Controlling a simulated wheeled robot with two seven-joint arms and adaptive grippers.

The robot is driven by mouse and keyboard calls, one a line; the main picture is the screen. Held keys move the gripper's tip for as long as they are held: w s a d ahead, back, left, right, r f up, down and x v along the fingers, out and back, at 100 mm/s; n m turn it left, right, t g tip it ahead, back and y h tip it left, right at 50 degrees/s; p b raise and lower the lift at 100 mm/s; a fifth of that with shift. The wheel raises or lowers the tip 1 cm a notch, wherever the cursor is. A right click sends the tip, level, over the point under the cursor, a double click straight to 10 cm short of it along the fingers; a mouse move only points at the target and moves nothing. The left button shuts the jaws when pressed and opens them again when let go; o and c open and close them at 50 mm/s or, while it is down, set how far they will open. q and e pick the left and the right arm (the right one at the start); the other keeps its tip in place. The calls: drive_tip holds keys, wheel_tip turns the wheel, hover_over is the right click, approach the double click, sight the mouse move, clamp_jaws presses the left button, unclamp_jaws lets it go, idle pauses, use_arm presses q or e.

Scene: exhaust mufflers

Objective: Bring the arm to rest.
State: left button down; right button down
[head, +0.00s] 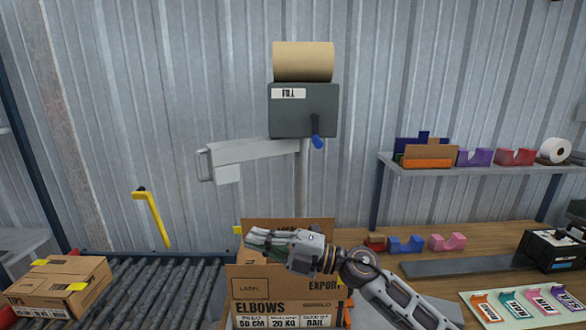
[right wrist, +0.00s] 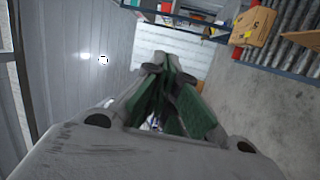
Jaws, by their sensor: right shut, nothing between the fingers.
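My right gripper (head: 258,238) is in the head view, its arm coming in from the lower right. In the right wrist view the gripper's green-padded fingers (right wrist: 163,75) close towards each other and hold nothing. I cannot tell whether the gripper touches the box. My left gripper is not in the head view.
A roller conveyor (head: 150,285) runs at the left with a closed carton (head: 62,285) on it. A grey dispenser with a brown paper roll (head: 303,62) stands behind the box. At the right are a wooden bench (head: 500,245) and a shelf (head: 470,171) with tape holders.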

drive_tip(key=w+d+m+t+h, duration=0.55)
drive_tip(key=d+m+t, duration=0.45)
drive_tip(key=m+t, duration=0.55)
drive_tip(key=s+d+f+m+g+h, duration=0.3)
drive_tip(key=d+f+m+g+h, duration=0.2)
drive_tip(key=d+f+m+h, duration=1.15)
drive_tip(key=s+d+f+n+g+y, duration=0.1)
drive_tip(key=s+d+f+g+y, duration=0.15)
drive_tip(key=s+f+g, duration=1.4)
drive_tip(key=s+f+t, duration=0.1)
drive_tip(key=s+f, duration=0.2)
drive_tip(key=f, duration=0.9)
drive_tip(key=s+f+t, duration=0.2)
drive_tip(key=s+f, duration=0.1)
drive_tip(key=f, duration=0.9)
drive_tip(key=s+f+t, duration=0.1)
drive_tip(key=s+f, duration=0.2)
drive_tip(key=f, duration=0.8)
drive_tip(key=s+d+f, duration=0.2)
drive_tip(key=s+f, duration=0.8)
drive_tip(key=s, duration=0.1)
drive_tip(key=s+d+f, duration=0.3)
drive_tip(key=s+f, duration=0.7)
drive_tip(key=s, duration=0.1)
drive_tip(key=shift+s+n+g, duration=0.3)
drive_tip(key=shift+n+g, duration=0.1)
